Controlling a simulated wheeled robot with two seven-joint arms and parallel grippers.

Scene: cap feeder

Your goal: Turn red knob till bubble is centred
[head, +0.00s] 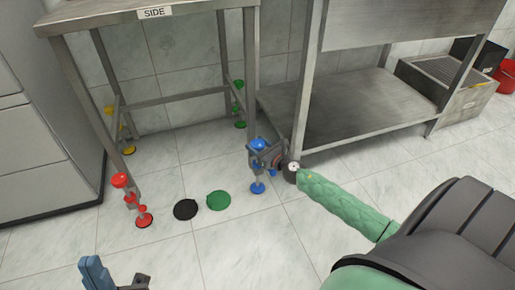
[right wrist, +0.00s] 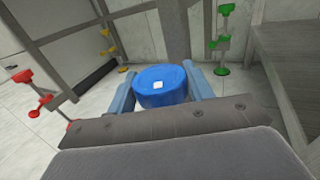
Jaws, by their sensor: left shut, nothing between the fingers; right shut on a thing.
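The red knob (head: 120,180) sits on the front-left leg of the steel table (head: 135,22); it also shows at the left of the right wrist view (right wrist: 22,76). My right gripper (head: 262,152) is shut on the blue knob (right wrist: 162,85) of the front-right leg, one finger on each side. The blue knob has a white mark on top. My left gripper (head: 93,264) is shut and empty at the bottom left, over the floor, apart from the red knob. No bubble can be made out in either view.
A yellow knob (head: 108,110) and a green knob (head: 239,84) are on the back legs. A black disc (head: 185,209) and a green disc (head: 218,200) lie on the floor. Grey drawers (head: 45,150) stand left; a steel shelf unit (head: 350,105) stands right.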

